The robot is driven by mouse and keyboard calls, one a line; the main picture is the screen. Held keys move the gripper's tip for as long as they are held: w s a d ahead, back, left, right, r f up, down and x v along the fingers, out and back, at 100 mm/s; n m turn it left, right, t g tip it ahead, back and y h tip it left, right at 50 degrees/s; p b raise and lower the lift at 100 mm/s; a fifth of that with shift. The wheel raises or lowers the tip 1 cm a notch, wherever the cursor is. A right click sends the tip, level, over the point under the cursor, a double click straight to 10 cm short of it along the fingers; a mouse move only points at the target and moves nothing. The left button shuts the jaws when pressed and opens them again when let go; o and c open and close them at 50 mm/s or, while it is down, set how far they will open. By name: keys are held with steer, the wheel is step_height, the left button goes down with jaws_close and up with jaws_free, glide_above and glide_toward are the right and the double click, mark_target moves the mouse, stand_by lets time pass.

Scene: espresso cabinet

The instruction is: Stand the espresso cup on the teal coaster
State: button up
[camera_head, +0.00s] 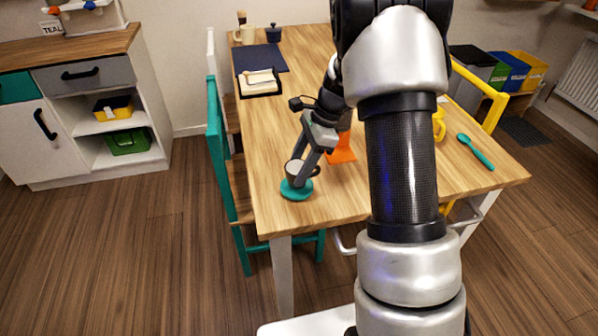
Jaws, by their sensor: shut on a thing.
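The fingers hide part of the cup. I cannot tell whether the cup's base touches the coaster or is slightly above it.
An orange item (341,150) lies just right of my gripper. A teal spoon (476,151) and a yellow mug (439,125) are farther right. A tray (260,92) and dark mat (260,58) are behind. A teal chair (216,150) stands along the left edge.

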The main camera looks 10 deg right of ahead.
steer(key=shift+f, duration=0.35)
steer(key=shift+f, duration=0.2)
steer(key=o, duration=1.1)
steer(key=shift+r, duration=0.1)
